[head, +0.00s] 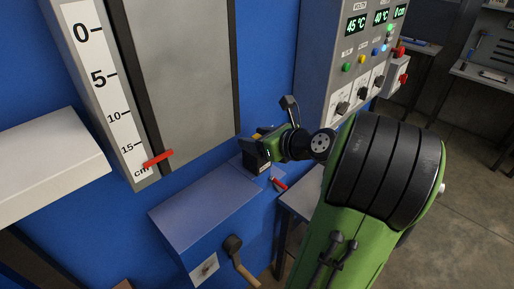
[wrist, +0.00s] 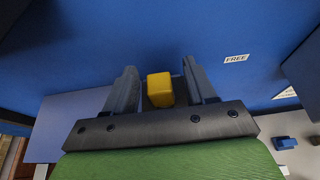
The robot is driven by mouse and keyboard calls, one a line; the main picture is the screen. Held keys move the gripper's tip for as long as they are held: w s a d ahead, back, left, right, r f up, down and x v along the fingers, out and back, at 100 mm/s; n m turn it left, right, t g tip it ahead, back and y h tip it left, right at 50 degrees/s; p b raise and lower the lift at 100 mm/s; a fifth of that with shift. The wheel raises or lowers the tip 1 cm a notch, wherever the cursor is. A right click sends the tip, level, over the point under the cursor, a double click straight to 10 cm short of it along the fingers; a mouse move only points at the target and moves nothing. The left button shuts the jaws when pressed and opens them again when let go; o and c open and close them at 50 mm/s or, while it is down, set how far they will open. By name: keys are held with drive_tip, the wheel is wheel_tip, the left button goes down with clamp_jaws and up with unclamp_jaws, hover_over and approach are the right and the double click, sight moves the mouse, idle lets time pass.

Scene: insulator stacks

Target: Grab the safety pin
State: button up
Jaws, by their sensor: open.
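A small yellow block (wrist: 160,90), which I take to be the head of the safety pin, sits between the two fingers of my gripper (wrist: 160,72) in the wrist view. The fingers are open, one on each side of it, with a small gap on both sides. In the head view my gripper (head: 256,152) is at the blue panel, just above a blue box. Only a bit of yellow (head: 257,135) shows there behind the gripper. The rest of the pin is hidden.
A blue box (head: 205,207) with a crank handle (head: 240,262) juts out below. A red handle (head: 278,183) is close under my gripper. A control box (head: 350,60) with displays and knobs stands to the right. A "FREE" label (wrist: 236,58) is on the blue panel.

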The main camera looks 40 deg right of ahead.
drive_tip(key=shift+s+r, duration=0.1)
drive_tip(key=shift+s, duration=0.05)
drive_tip(key=shift+c, duration=0.3)
clamp_jaws()
